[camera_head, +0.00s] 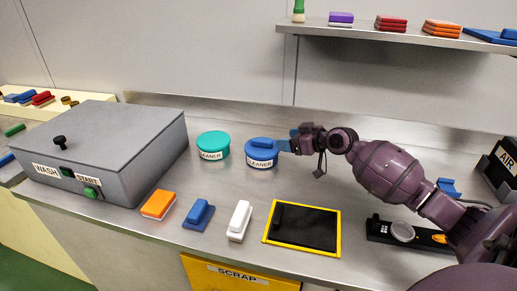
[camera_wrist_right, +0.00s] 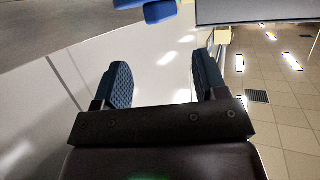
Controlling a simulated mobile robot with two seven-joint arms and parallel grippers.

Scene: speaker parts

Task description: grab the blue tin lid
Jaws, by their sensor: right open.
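The blue tin (camera_head: 262,160), labelled CLEANER, stands on the steel counter with its blue lid (camera_head: 262,144) on top. My right gripper (camera_head: 287,141) is just right of the lid, with its blue fingertips close to the lid's right edge; I cannot tell whether they touch it. In the right wrist view the right gripper (camera_wrist_right: 163,72) has its two dark fingers spread, with nothing between them. Blue pieces show at the top of that view, but I cannot tell what they are. My left gripper is not in view.
A teal CLEANER tin (camera_head: 213,146) stands left of the blue one. A grey wash box (camera_head: 105,150) is farther left. Orange (camera_head: 158,204), blue (camera_head: 198,215) and white (camera_head: 239,221) blocks and a yellow-edged black mat (camera_head: 302,229) lie in front. A shelf (camera_head: 390,37) hangs above.

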